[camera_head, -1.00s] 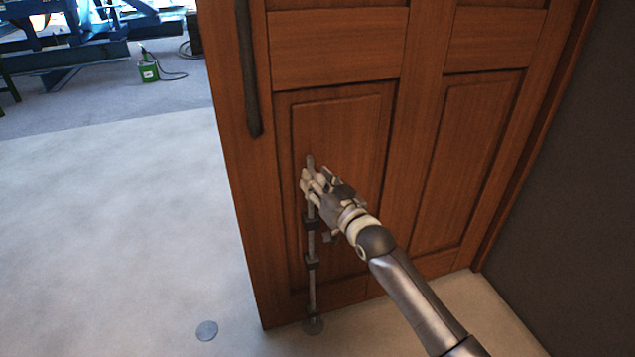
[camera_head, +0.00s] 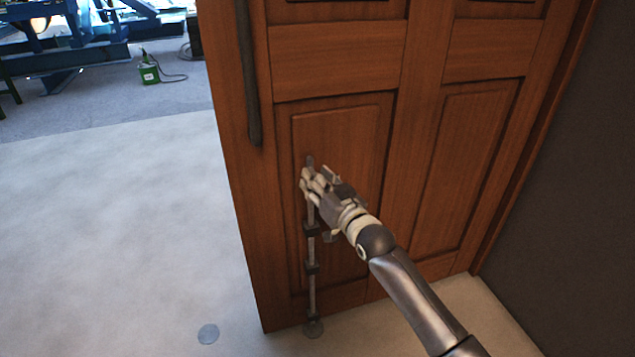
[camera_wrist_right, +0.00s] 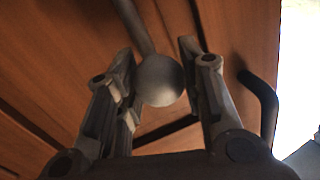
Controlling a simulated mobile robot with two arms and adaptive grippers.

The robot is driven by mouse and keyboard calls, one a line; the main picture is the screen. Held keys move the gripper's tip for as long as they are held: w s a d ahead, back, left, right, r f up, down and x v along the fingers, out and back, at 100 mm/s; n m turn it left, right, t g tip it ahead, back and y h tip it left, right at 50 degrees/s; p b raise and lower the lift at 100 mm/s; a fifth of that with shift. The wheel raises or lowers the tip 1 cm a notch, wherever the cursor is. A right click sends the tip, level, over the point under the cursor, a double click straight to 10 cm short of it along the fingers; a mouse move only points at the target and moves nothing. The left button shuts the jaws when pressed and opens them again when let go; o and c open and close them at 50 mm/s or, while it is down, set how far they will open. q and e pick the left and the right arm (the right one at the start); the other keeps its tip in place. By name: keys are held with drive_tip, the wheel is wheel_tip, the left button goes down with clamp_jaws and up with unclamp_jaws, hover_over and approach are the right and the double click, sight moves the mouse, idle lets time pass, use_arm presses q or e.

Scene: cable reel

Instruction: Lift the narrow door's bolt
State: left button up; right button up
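The brown wooden door (camera_head: 345,55) has a vertical grey bolt (camera_head: 312,290) on its lower left part. In the right wrist view, a round grey knob (camera_wrist_right: 160,80) sits between the two fingers of my right gripper (camera_wrist_right: 160,85), close against both. My left gripper is not in view.
A long dark pull handle (camera_head: 248,75) hangs on the door's left edge. A dark wall (camera_head: 580,200) stands at right.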

drive_tip(key=o, duration=0.4)
drive_tip(key=shift+r, duration=0.2)
drive_tip(key=shift+f, duration=0.1)
drive_tip(key=shift+s+f, duration=0.1)
drive_tip(key=v, duration=1.2)
